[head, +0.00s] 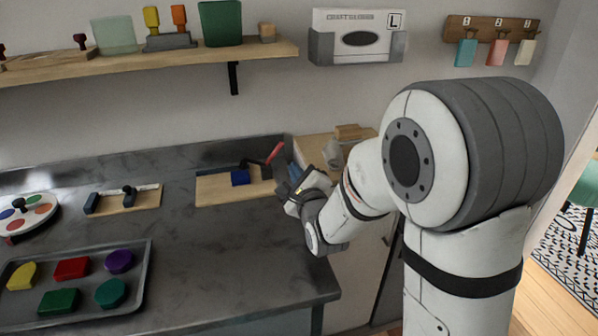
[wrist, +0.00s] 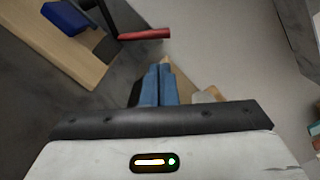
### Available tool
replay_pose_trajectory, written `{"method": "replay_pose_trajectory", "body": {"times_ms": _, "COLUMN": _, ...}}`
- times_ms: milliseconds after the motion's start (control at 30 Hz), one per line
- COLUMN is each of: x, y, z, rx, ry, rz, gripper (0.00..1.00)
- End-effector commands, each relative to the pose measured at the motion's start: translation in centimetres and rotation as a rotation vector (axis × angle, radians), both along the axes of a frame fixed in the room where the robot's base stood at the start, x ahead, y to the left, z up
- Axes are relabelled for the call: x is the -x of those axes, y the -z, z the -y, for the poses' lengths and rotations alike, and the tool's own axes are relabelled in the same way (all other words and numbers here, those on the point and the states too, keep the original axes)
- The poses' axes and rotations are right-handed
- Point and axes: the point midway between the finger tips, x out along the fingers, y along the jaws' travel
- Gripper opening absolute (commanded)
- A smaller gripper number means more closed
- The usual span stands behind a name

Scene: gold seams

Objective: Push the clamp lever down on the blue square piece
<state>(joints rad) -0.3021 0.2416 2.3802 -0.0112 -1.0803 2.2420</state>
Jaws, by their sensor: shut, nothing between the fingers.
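The blue square piece (head: 240,177) sits on a wooden board (head: 212,188) at the back of the dark counter. The clamp lever (head: 274,153) has a red handle and stands tilted up to the right of the piece. In the wrist view the red handle (wrist: 145,34) lies ahead of my fingertips, and the blue piece (wrist: 65,17) is at upper left. My gripper (head: 284,170) is to the right of the clamp, apart from the lever as far as I can tell. Its blue fingers (wrist: 160,70) are together and empty. Part of the clamp's base is hard to make out.
A grey tray (head: 143,262) of coloured shapes lies at front left. A second wooden board (head: 148,197) with dark fittings and a round white palette (head: 45,209) stand left. A wooden shelf (head: 120,61) hangs above. The counter's middle is clear.

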Motion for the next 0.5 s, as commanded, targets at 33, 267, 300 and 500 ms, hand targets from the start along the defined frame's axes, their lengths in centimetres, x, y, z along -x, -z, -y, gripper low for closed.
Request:
{"method": "replay_pose_trajectory", "body": {"times_ms": 33, "x": -1.0, "y": 0.0, "z": -0.3, "rx": 0.000, "ry": 0.000, "rz": 0.001, "gripper": 0.00}}
{"method": "replay_pose_trajectory", "body": {"times_ms": 267, "x": -4.7, "y": -0.1, "z": -1.5, "rx": 0.001, "ry": 0.000, "rz": 0.000, "gripper": 0.00}}
{"method": "replay_pose_trajectory", "body": {"times_ms": 300, "x": -5.1, "y": -0.2, "z": -1.7, "rx": 0.001, "ry": 0.000, "rz": 0.002, "gripper": 0.00}}
{"method": "replay_pose_trajectory", "body": {"times_ms": 500, "x": -6.3, "y": -0.2, "z": -2.1, "rx": 0.002, "ry": 0.000, "rz": 0.001, "gripper": 0.00}}
